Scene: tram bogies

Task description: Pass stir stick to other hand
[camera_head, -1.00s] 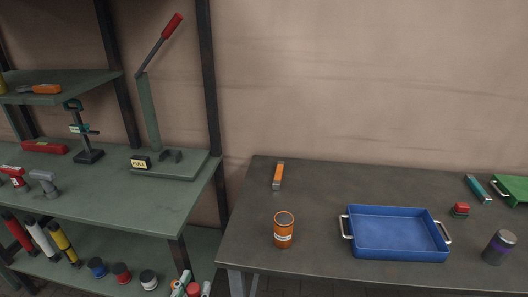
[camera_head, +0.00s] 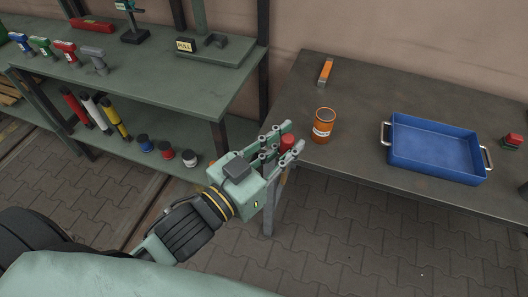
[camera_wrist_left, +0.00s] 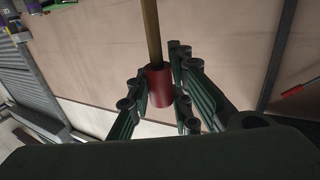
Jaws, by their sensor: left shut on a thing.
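My left gripper (camera_head: 279,148) is in front of the dark table's left edge in the head view. It is shut on the red handle of the stir stick (camera_head: 288,142). In the left wrist view the red cylindrical handle (camera_wrist_left: 160,87) sits between the dark fingers of the left gripper (camera_wrist_left: 158,92), and a tan wooden shaft (camera_wrist_left: 151,30) runs out of it to the top edge. In the head view most of the stick is hidden by the fingers. My right gripper is not in view.
An orange can (camera_head: 323,126) stands on the dark table (camera_head: 350,95), close beyond the left gripper. An orange-and-grey tool (camera_head: 326,72) lies behind it, and a blue tray (camera_head: 436,150) is to the right. A green shelf (camera_head: 140,70) stands left. The paved floor in front is clear.

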